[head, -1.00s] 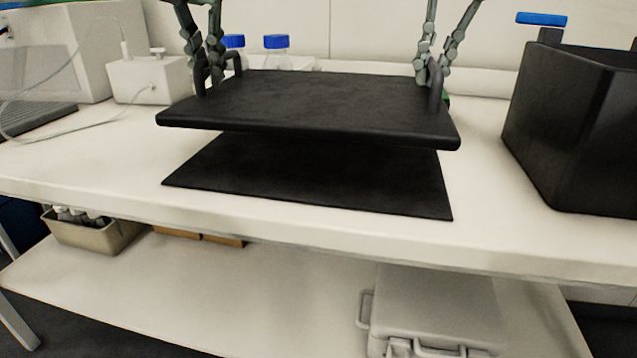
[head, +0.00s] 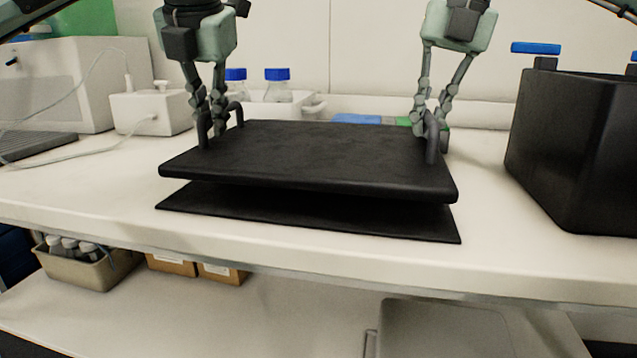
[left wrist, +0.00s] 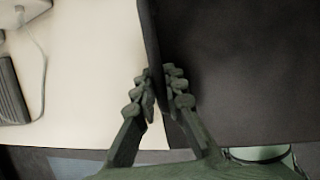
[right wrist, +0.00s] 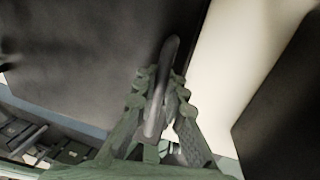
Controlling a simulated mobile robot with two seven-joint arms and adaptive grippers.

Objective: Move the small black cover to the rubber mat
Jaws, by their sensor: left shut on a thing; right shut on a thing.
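The small black cover (head: 305,158) is a flat slab with a handle at each end, held roughly level just above the black rubber mat (head: 300,218). A thin gap shows between them along the front. My left gripper (head: 209,128) is shut on the cover's left handle; it also shows in the left wrist view (left wrist: 160,88). My right gripper (head: 432,130) is shut on the right handle (right wrist: 163,85), seen in the right wrist view. Most of the mat is hidden under the cover.
A large black box (head: 570,150) with blue-topped parts stands to the right. Blue-capped bottles (head: 277,88) and a white device (head: 150,110) stand behind and to the left. The white bench (head: 80,190) is clear at the front. A lower shelf holds a bin (head: 88,268).

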